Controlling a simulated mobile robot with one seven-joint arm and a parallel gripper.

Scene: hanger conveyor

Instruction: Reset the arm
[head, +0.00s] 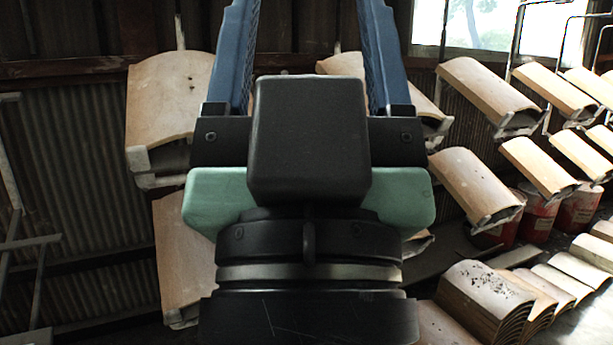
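The gap between the visible finger parts is empty. The black wrist and housing fill the lower middle and hide what lies behind them. A curved tan panel (170,95) hangs to the left of the gripper, and another (183,255) hangs below it, partly covered by my wrist. A further panel (342,64) shows partly between and behind the fingers.
More curved panels (490,88) hang in rows on metal hangers at the right. Stacked panels (485,300) lie at the lower right, near red drums (540,213). A metal frame (30,243) stands at the far left before a corrugated wall (85,170).

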